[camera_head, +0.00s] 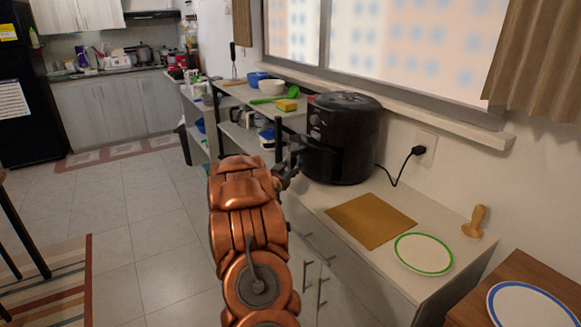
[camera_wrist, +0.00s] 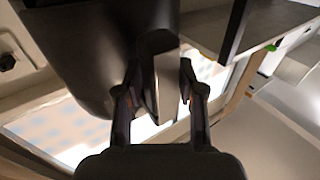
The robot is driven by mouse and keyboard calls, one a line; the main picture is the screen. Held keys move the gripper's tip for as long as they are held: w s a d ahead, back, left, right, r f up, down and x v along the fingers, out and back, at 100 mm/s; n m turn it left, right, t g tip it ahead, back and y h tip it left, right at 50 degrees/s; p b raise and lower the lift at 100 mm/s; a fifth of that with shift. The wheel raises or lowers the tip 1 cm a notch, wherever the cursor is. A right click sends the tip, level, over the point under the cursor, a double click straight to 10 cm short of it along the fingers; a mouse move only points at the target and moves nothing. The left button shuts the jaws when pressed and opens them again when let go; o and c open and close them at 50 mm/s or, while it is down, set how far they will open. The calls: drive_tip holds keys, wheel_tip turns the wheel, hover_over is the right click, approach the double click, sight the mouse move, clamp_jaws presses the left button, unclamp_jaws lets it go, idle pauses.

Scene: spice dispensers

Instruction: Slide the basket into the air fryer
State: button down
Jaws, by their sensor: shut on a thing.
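The black air fryer (camera_head: 345,140) stands upright on the white counter, against the wall below the window. My gripper (camera_head: 291,162) is at its front left side, at about the height of its lower half. In the wrist view my gripper (camera_wrist: 159,85) has one finger on each side of the dark basket handle (camera_wrist: 157,60) and is shut on it. The dark rounded body of the air fryer (camera_wrist: 85,50) fills the upper left there. The basket itself is hard to tell from the black body, so how far in it sits cannot be told.
On the counter (camera_head: 325,205) lie a brown board (camera_head: 371,221) and a green-rimmed plate (camera_head: 423,253), with a wooden press (camera_head: 475,222) near the wall. A power cord (camera_head: 398,172) runs to the outlet. A shelf with bowls (camera_head: 271,87) stands behind the fryer. The floor at left is open.

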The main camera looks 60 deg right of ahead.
drive_tip(key=shift+s+d+r, duration=0.1)
drive_tip(key=shift+s+d, duration=0.3)
drive_tip(key=shift+d, duration=0.2)
drive_tip(key=shift+s+d+r, duration=0.1)
drive_tip(key=shift+s+d, duration=0.3)
drive_tip(key=shift+d, duration=0.15)
idle(0.4)
drive_tip(key=c, duration=0.6)
unclamp_jaws()
drive_tip(key=shift+f, duration=0.1)
drive_tip(key=shift+a+f, duration=0.1)
drive_tip(key=shift+a, duration=0.05)
drive_tip(key=shift+w+a+f+b, duration=0.1)
drive_tip(key=shift+a+b, duration=0.25)
drive_tip(key=shift+a, duration=1.85)
drive_tip(key=shift+w+a+f+b, duration=0.1)
drive_tip(key=shift+a+b, duration=0.25)
drive_tip(key=shift+a, duration=1.85)
